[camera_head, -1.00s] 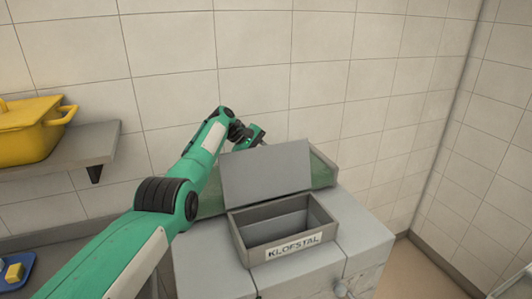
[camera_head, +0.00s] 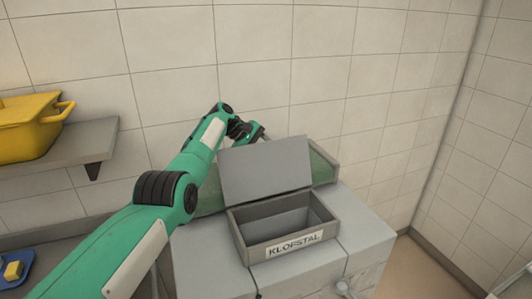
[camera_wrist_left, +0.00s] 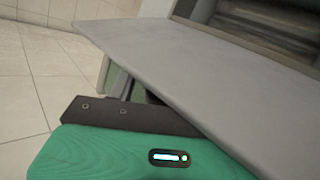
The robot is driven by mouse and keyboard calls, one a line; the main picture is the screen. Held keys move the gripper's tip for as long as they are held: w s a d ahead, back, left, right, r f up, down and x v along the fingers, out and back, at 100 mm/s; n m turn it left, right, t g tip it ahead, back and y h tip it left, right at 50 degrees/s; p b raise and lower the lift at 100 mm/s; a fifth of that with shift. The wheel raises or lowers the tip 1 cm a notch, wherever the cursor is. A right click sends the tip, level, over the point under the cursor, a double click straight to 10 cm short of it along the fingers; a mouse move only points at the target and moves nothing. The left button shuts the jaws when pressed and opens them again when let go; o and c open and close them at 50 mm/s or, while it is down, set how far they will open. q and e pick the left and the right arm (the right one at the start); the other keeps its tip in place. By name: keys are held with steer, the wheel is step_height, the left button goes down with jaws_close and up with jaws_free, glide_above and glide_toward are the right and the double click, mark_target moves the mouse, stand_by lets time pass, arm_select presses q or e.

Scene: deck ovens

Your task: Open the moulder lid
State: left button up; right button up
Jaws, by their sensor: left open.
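The moulder lid (camera_head: 265,171) is a flat grey panel, raised and tilted back behind the open box (camera_head: 246,241) labelled KLOFSTAL in the head view. The inside of the box shows. My left gripper (camera_head: 262,134) is behind the lid near its upper left corner; the fingertips are mostly hidden there. In the left wrist view the lid (camera_wrist_left: 200,70) spans the middle as a large grey plate, close to the gripper and covering part of its fingers. The gripper is open; contact with the lid cannot be told. My right gripper is in neither view.
A grey shelf (camera_head: 75,154) at the left holds a yellow pot (camera_head: 30,128). Below it is a blue tray (camera_head: 30,262) with a yellow block. A tiled wall (camera_head: 290,65) stands close behind the moulder. Open floor lies at the right.

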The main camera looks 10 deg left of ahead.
arm_select(q)
steer(key=shift+a, duration=0.15)
steer(key=shift+a+r, duration=0.2)
steer(key=b+v, duration=0.5)
steer(key=v, duration=0.8)
steer(key=shift+s+r, duration=0.1)
steer(key=shift+s, duration=0.05)
